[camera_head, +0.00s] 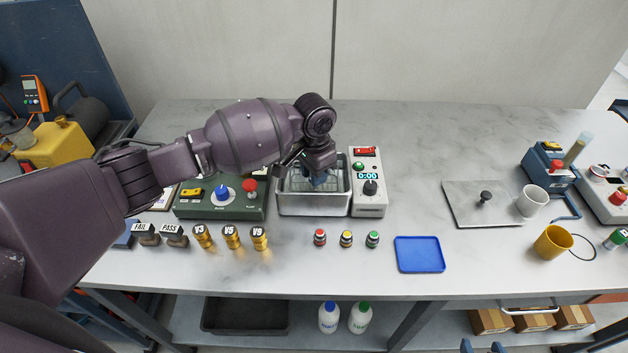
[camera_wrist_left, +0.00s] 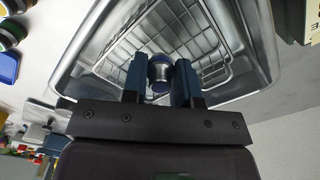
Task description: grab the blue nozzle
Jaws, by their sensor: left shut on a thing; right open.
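The blue nozzle (camera_wrist_left: 160,72) has a blue top and a silver metal band, and sits between the two blue fingers in the left wrist view. My left gripper (camera_wrist_left: 160,82) is shut on it. In the head view my left gripper (camera_head: 319,180) points down into the metal basin (camera_head: 314,208), which holds a wire basket (camera_wrist_left: 205,45). The nozzle cannot be made out in the head view, and whether it touches the basket is unclear. My right gripper (camera_head: 483,347) is open, with only its blue fingertips showing at the bottom edge.
A white timer box (camera_head: 369,203) stands right of the basin, a green control box (camera_head: 220,208) left. Red (camera_head: 320,238), yellow (camera_head: 346,239) and green (camera_head: 372,239) capped nozzles stand in front. A blue tray (camera_head: 419,254) lies front right. The table behind the timer is clear.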

